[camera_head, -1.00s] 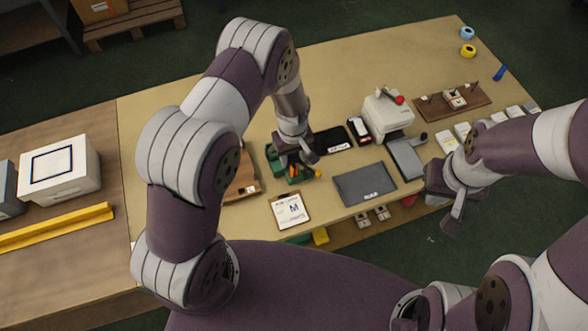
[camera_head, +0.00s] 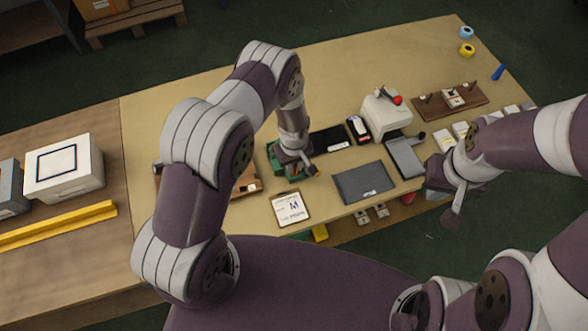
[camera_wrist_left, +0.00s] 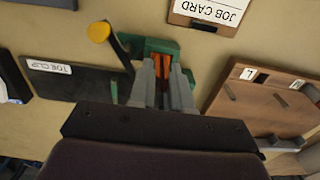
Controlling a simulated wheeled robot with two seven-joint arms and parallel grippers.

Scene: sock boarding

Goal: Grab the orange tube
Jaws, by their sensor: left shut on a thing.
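The fingers and wrist hide much of the tube. In the head view my left gripper (camera_head: 296,166) covers most of the green holder (camera_head: 275,160). My right gripper (camera_head: 453,207) hangs near the table's front right edge, away from the holder; its finger gap is unclear.
A yellow-headed dark tool (camera_wrist_left: 98,32) leans out of the holder. A black toe clip tray (camera_wrist_left: 82,84), a job card (camera_head: 289,208) and a brown wooden board (camera_head: 247,181) lie close around it. A dark grey mat (camera_head: 364,183) lies to the right.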

